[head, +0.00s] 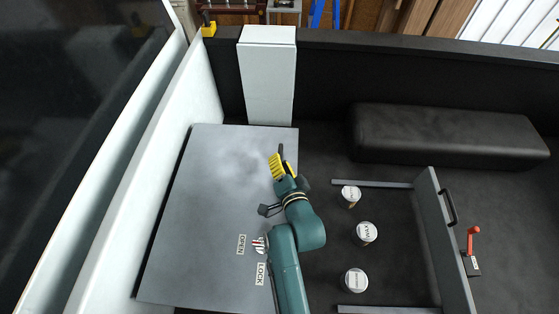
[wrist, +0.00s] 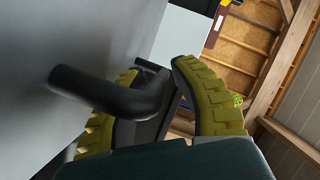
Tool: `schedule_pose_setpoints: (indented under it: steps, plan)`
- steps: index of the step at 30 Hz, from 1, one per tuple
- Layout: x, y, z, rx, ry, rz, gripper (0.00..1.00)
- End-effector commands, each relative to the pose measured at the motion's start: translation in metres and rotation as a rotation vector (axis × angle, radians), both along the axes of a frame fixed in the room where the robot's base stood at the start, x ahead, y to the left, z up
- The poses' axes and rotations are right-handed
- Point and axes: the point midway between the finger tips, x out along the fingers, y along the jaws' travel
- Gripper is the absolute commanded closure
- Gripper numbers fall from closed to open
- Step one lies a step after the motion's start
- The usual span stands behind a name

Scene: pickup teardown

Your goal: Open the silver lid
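The silver lid (head: 200,195) is a large flat grey panel on the left in the head view; I cannot tell whether it is slightly raised. A black handle (head: 281,152) stands near its far right corner. In the wrist view the bent black handle (wrist: 110,92) sticks out from the lid's grey face (wrist: 40,110). My gripper (wrist: 165,95) has its yellow ridged fingers spread wide at the handle. The handle's bent end lies across the left finger and into the gap, with clear space to the right finger. In the head view my gripper (head: 283,166) is just below the handle.
Right of my arm is a drawer (head: 444,240) with several white-topped cans. A white box (head: 268,75) and a black cushion (head: 445,136) stand behind.

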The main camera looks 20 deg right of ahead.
Motion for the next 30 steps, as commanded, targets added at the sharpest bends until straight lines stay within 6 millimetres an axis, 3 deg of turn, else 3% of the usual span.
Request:
schedule_pose_setpoints:
  steps: [9, 13, 14, 30]
  plan:
    - [0.0029, -0.0004, -0.001, 0.0, 0.0, 0.0, 0.74]
    - [0.0029, -0.0004, -0.0009, 0.0, 0.0, 0.0, 0.99]
    - [0.0028, -0.0004, -0.0008, 0.0, 0.0, 0.0, 1.0]
    - [-0.0005, -0.0071, 0.0075, 0.0, -0.001, -0.002, 1.0]
